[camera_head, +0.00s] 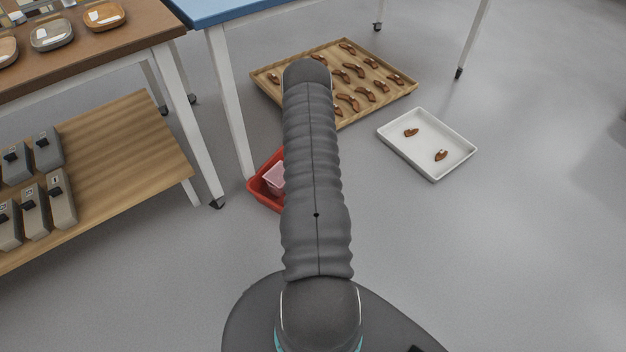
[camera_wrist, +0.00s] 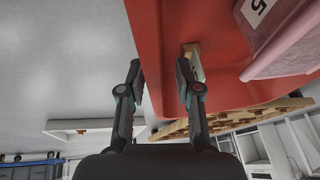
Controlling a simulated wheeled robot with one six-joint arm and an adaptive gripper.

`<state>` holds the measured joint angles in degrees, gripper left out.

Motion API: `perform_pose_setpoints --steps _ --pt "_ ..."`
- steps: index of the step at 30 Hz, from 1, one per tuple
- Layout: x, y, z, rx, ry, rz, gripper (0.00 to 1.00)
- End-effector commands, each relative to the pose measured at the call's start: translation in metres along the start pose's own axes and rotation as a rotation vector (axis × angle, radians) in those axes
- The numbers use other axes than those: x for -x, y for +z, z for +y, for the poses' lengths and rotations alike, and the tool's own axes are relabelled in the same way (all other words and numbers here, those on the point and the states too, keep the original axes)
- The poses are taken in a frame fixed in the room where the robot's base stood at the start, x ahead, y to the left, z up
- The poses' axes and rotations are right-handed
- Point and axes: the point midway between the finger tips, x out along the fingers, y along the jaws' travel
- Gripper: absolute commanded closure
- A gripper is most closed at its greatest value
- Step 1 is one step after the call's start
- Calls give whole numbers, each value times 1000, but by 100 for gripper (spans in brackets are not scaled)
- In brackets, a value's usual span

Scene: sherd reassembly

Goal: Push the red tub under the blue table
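The red tub (camera_head: 265,198) stands on the floor by the foot of a white leg of the blue table (camera_head: 222,9). My arm hides its right part in the head view. A pink box (camera_head: 274,178) sits in it. In the wrist view the tub (camera_wrist: 220,55) fills the upper right, with the pink box (camera_wrist: 285,45) above its rim. My gripper (camera_wrist: 159,68) is open, its two fingers apart with the red wall showing between and beyond them. I cannot tell whether the fingers touch the tub. The head view hides my gripper behind the arm.
A wooden tray (camera_head: 386,99) of brown sherds lies on the floor under and before the blue table. A white tray (camera_head: 455,135) with two sherds lies right of it. A brown table (camera_head: 130,43) with a lower shelf stands left. Floor at right is clear.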

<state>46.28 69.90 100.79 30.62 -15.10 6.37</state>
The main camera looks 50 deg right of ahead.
Motion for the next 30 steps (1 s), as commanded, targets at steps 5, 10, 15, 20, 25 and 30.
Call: perform_pose_setpoints --steps 5,10,15,20,25,30 --pt "-21 0 1 -2 1 0 67" --pt "-29 0 1 -1 1 -1 67" --pt "-30 0 0 -1 0 0 67" --pt "-29 0 0 -1 0 0 74" --pt "-29 0 0 -1 0 0 100" --pt "-29 0 0 -1 0 0 100"
